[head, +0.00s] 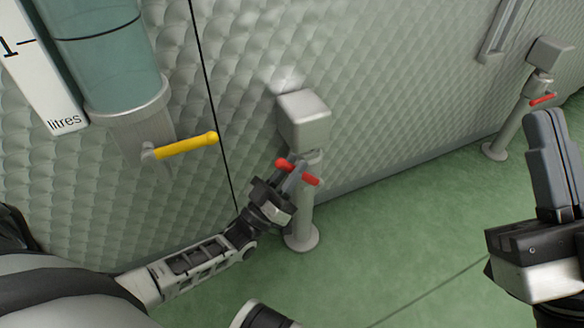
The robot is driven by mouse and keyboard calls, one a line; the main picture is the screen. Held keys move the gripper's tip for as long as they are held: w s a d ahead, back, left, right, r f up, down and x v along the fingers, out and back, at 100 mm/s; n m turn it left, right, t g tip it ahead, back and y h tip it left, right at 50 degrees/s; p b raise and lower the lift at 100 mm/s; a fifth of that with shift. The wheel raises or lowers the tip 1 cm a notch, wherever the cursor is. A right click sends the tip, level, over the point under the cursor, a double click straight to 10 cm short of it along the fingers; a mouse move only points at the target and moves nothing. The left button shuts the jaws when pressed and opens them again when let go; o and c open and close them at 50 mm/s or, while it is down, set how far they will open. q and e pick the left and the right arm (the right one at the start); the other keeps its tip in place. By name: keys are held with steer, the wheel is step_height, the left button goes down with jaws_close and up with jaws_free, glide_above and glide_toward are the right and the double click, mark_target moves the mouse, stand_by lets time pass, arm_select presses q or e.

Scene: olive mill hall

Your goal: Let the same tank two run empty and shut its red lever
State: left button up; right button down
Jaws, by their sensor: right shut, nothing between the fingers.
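A red lever (311,180) sits on a grey post (303,120) with a box-shaped head, near the middle. My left gripper (296,174) is at this lever, its fingers crossing the lever's middle; whether they are closed on it is hidden. A clear teal cylinder tank (105,55) hangs on the wall at upper left, its top cut off by the frame. A dark line rings it; I cannot tell whether that is a liquid level. No tank number shows. My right gripper (545,125) is shut and empty at the right, pointing up.
A yellow lever (187,146) sticks out under the tank. A white litres scale (38,75) stands beside it. A second post (510,122) with a red lever (542,99) stands further back right. The green floor (400,240) between is clear; the quilted wall runs behind.

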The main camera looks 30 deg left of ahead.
arm_select(q)
steer(key=shift+s, duration=0.1)
steer(key=v, duration=1.2)
steer(key=shift+r, duration=0.1)
